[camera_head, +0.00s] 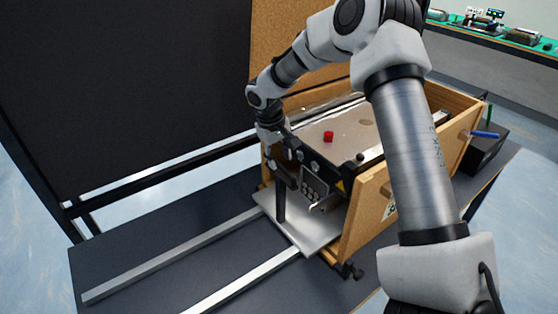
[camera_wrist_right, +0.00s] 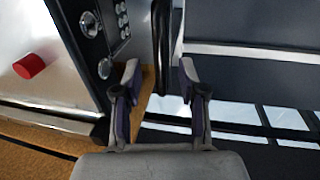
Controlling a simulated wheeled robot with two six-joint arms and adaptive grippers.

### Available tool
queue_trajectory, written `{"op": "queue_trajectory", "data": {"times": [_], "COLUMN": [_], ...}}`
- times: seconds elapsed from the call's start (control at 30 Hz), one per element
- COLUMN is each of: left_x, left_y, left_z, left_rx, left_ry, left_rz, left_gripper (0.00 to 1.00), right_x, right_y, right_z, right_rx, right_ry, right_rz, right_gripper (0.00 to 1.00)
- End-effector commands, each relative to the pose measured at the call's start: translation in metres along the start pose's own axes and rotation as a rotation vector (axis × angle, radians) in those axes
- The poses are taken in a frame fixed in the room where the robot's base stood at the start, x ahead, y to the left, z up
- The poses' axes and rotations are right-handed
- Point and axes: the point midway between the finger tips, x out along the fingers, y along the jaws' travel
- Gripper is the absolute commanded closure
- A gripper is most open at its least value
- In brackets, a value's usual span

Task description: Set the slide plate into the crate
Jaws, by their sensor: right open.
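The slide plate (camera_head: 300,232) is a flat silver plate, partly sticking out of the open front of the wooden crate (camera_head: 364,218). The machine (camera_head: 345,140) with a black front panel and a red button-like piece on top stands mostly inside the crate. A black upright handle (camera_head: 281,205) stands at the plate's front edge, and it also shows in the right wrist view (camera_wrist_right: 162,45). My right gripper (camera_head: 284,178) is at the machine's front, by the handle. In the wrist view its fingers (camera_wrist_right: 160,80) are apart, with the handle between or just beyond them. My left gripper is out of view.
Two silver rails (camera_head: 190,252) run from the plate toward the front left over the dark table (camera_head: 150,236). A dark panel (camera_head: 120,80) stands behind. A black box (camera_head: 487,145) with a blue item sits right of the crate.

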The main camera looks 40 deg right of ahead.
Motion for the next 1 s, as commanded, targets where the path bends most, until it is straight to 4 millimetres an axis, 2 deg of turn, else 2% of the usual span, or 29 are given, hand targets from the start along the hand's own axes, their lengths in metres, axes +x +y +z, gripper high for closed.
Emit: {"op": "queue_trajectory", "data": {"times": [0.13,0.4,0.43,0.5,0.53,0.8,1.0], "left_x": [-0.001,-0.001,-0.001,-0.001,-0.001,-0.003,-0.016], "left_y": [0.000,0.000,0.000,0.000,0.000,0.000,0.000], "left_z": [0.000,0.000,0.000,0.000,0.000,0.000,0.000], "left_rx": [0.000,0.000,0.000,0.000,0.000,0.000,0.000], "left_ry": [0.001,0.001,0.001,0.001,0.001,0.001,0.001], "left_rz": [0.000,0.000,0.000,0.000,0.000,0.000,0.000], "left_gripper": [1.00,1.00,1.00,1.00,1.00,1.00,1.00], "right_x": [0.020,0.025,0.025,0.025,0.025,0.024,0.026], "right_y": [0.000,0.000,0.000,0.000,0.000,0.003,0.029], "right_z": [0.000,0.000,0.000,0.000,0.000,0.000,-0.001], "right_rx": [0.000,0.000,0.000,0.000,0.000,0.000,0.001], "right_ry": [-0.001,0.000,0.000,0.000,0.000,0.001,0.002], "right_rz": [-0.001,0.000,0.000,0.000,0.000,-0.001,-0.001], "right_gripper": [0.59,0.59,0.66,0.91,1.00,1.00,1.00]}}
